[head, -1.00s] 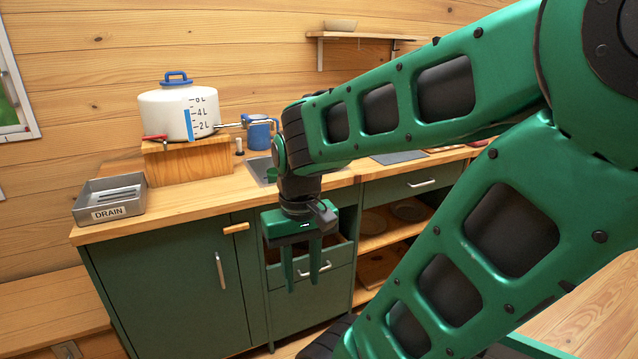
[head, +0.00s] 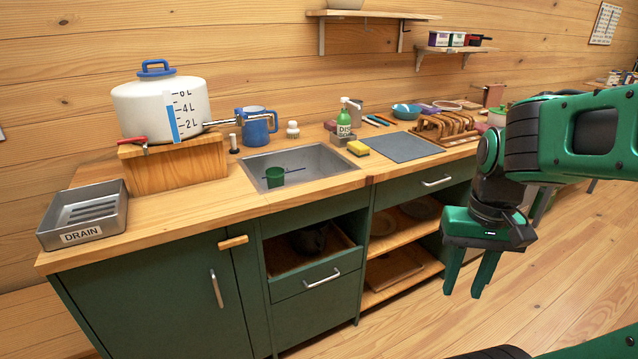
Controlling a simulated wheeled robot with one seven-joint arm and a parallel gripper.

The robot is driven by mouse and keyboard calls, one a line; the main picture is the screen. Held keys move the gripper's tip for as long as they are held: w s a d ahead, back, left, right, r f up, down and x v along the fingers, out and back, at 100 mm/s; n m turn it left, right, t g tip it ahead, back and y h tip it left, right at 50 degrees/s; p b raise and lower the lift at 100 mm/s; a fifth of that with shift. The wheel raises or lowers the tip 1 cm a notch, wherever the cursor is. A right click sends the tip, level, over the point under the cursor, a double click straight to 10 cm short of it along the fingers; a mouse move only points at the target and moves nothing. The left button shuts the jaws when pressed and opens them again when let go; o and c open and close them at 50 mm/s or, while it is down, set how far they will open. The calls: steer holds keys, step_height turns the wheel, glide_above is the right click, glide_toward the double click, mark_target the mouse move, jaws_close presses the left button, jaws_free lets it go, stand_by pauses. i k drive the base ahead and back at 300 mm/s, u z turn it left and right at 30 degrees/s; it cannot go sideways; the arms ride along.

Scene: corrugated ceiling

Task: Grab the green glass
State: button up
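A small green glass (head: 275,177) sits inside the grey sink (head: 340,163) on the counter, with a thin dark blue stick lying across or beside it. My gripper (head: 468,280) hangs in front of the cabinets at the right, fingers pointing down and apart. Nothing shows between its fingers. It is well to the right of the glass and lower in the picture, apart from it.
Near the sink are a blue mug (head: 257,127), a white water tank (head: 160,105) with a metal spout, a soap bottle (head: 344,122) and a yellow sponge (head: 358,148). A drain tray (head: 84,236) stands at the left.

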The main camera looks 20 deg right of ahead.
mark_target(276, 183)
steer(key=z, duration=0.2)
steer(key=i, duration=1.65)
steer(key=u, duration=0.05)
